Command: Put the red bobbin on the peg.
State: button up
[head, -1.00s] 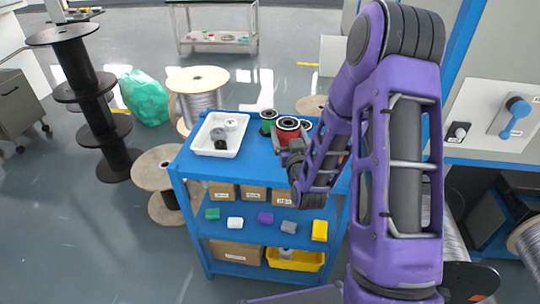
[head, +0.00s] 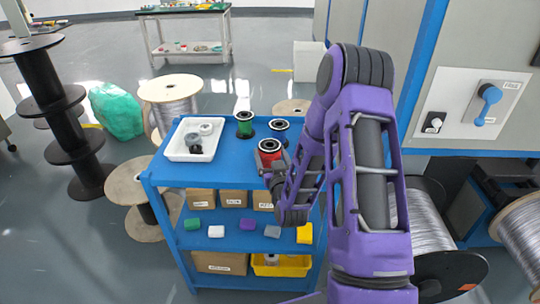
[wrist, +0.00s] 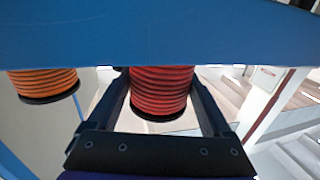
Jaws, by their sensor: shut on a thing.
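The red bobbin (head: 270,147), with black flanges, is at the front right of the blue cart's top (head: 222,172). My gripper (head: 272,158) is shut on it from the near side. In the wrist view the red bobbin (wrist: 161,92) sits between my two fingers (wrist: 160,105), with one flange showing at the picture's lower side. Its other end meets the blue surface in that view; I cannot tell whether it rests on the cart or is just above it. I cannot make out a peg in either view.
A green bobbin (head: 244,124) and another bobbin (head: 278,127) stand behind. An orange bobbin (wrist: 44,84) shows in the wrist view. A white tray (head: 176,154) with small parts is at left. A grey machine with a blue lever (head: 487,104) is at right.

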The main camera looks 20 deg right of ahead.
jog(key=o, duration=1)
jog(key=shift+f, duration=0.15)
jog(key=shift+o, duration=1.3)
